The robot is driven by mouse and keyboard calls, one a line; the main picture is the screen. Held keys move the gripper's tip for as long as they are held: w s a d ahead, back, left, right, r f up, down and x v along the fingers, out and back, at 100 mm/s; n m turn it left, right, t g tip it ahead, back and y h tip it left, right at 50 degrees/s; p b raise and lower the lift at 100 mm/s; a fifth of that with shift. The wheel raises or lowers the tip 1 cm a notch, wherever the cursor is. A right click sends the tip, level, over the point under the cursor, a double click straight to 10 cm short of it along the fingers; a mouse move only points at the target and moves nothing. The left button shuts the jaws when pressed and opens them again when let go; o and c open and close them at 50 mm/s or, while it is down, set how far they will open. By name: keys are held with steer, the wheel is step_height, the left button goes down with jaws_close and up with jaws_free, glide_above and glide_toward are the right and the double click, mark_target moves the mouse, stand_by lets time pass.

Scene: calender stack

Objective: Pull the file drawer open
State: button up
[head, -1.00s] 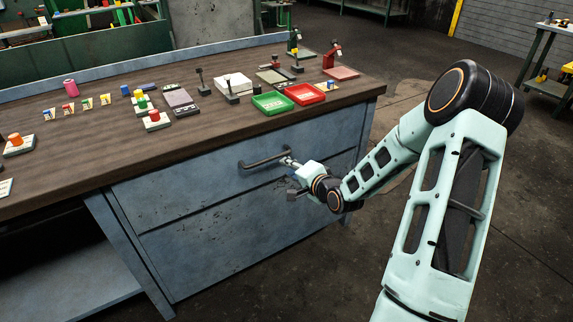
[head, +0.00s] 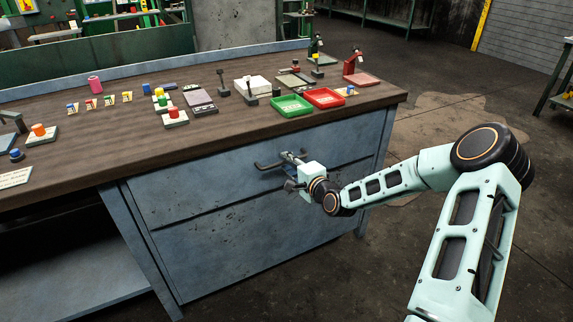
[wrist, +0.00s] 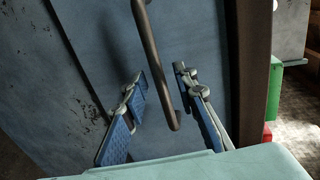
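The file drawer is the upper blue-grey, scuffed drawer front (head: 200,185) under the wooden worktop. It looks shut and flush with the front below it. Its dark bar handle (head: 268,166) is at right of centre, with its right part partly hidden by my gripper (head: 292,160). In the wrist view, my gripper (wrist: 160,82) is open, with blue-padded fingers apart. The handle (wrist: 155,60) runs down between the two fingers, with visible gaps on both sides. I cannot tell how deep the handle sits between them.
A second drawer front (head: 240,235) lies below. The worktop (head: 130,135) above carries a green tray (head: 291,106), a red tray (head: 325,97) and several small blocks and stands. An open shelf (head: 80,275) is at left. The floor (head: 380,255) in front and at right is clear.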

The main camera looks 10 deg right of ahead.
steer(key=shift+w+a+f, duration=0.15)
steer(key=shift+w+a, duration=0.05)
steer(key=shift+w, duration=0.45)
steer(key=shift+c, duration=0.6)
jaws_close()
